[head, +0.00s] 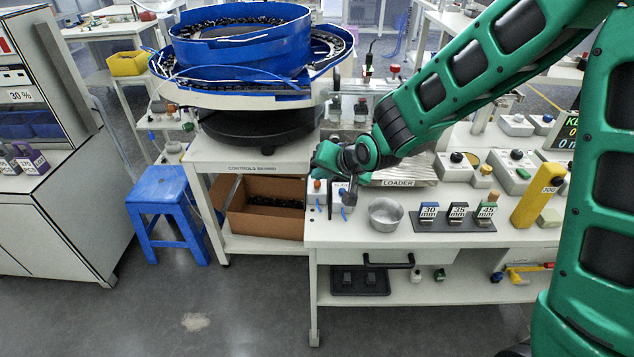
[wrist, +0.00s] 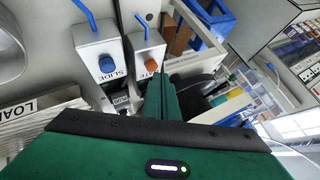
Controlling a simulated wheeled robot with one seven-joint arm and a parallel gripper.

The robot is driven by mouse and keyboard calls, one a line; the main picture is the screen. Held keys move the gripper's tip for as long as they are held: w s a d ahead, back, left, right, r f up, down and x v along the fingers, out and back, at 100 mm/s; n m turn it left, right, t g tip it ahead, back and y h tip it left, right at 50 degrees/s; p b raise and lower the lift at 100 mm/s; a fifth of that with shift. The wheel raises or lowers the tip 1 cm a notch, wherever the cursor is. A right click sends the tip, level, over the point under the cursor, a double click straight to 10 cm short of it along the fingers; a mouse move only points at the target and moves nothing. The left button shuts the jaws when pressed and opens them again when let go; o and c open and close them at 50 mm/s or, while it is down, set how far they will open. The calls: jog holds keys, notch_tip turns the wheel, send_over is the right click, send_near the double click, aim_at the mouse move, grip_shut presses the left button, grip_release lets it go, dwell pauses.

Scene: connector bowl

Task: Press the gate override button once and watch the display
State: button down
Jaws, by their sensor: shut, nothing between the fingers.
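Two small white button boxes stand side by side at the left end of the bench. The other has a blue button (head: 342,192) and reads SLIDE in the wrist view (wrist: 106,63). My gripper (head: 352,192) is shut and empty, close to the boxes. In the wrist view its fingers (wrist: 164,75) point past the orange-button box, and contact cannot be told. A dark display (head: 569,130) with lit characters is partly hidden behind my arm at the right.
A metal bowl (head: 385,214) and a dark rack (head: 455,220) of 30, 35 and 45 mm blocks stand right of the boxes. A blue bowl feeder (head: 240,48) stands left. A yellow post (head: 538,195) and several control boxes are farther right.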

jog(key=shift+f, duration=0.5)
dwell(0.5)
jog(key=shift+r, duration=0.95)
notch_tip(320, 180, up, 5)
dwell(0.7)
dwell(0.6)
